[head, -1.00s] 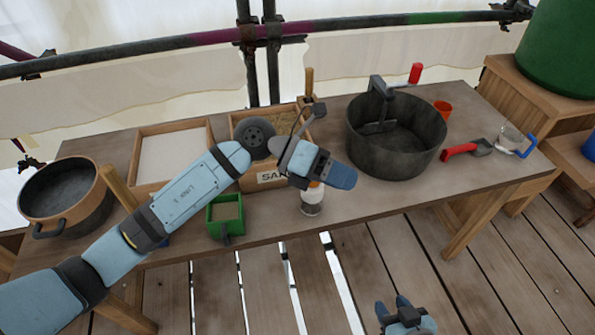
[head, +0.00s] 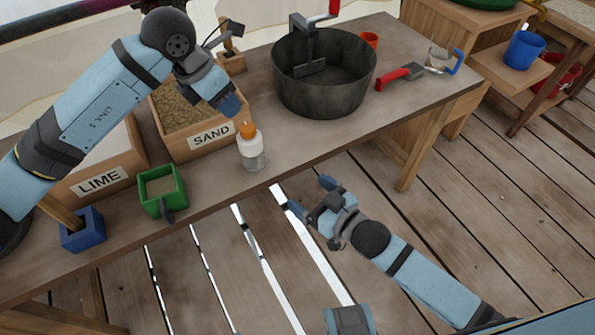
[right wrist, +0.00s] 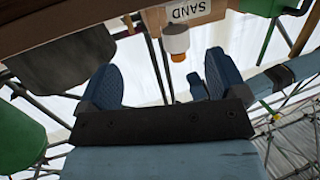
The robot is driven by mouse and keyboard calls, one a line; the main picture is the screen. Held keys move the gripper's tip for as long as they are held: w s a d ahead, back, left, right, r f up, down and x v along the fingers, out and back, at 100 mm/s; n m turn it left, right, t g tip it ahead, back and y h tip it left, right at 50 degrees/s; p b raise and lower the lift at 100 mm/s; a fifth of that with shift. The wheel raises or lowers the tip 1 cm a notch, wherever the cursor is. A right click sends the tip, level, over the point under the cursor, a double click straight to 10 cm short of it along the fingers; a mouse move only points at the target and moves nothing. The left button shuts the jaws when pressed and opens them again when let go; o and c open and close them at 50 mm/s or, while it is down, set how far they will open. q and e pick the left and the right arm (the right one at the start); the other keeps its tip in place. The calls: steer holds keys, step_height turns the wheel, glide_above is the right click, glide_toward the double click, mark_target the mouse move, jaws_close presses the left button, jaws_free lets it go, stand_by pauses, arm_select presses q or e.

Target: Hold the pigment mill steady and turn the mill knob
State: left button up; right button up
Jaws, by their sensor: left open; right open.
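The pigment mill (head: 252,156) looks like a small upright bottle with a clear lower part, a white upper part and an orange mill knob (head: 248,130) on top. It stands near the table's front edge, before the sand box. My left gripper (head: 228,104) is open, above and left of the knob, apparently apart from it. My right gripper (head: 311,195) is open and empty, off the table's front edge, to the right of and lower than the mill. In the right wrist view, the mill (right wrist: 176,40) and its knob (right wrist: 178,57) show beyond the open fingers (right wrist: 162,82).
The sand box (head: 190,146) is behind the mill, the lime box (head: 75,190) further left. A large dark pot (head: 320,85) and a red-handled scoop (head: 400,77) are to the right.

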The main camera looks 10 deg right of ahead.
mark_target(261, 154)
steer(key=w+a+y, duration=0.1)
steer(key=w+a, duration=0.2)
steer(key=w, duration=0.1)
steer(key=w+a+r+n+y, duration=0.1)
steer(key=w+a, duration=0.3)
steer(key=w, duration=0.1)
steer(key=w+a+r+n+y, duration=0.1)
steer(key=w+a, duration=0.3)
steer(key=w, duration=0.1)
steer(key=shift+a+r+g, duration=0.2)
steer(key=shift+g, duration=0.2)
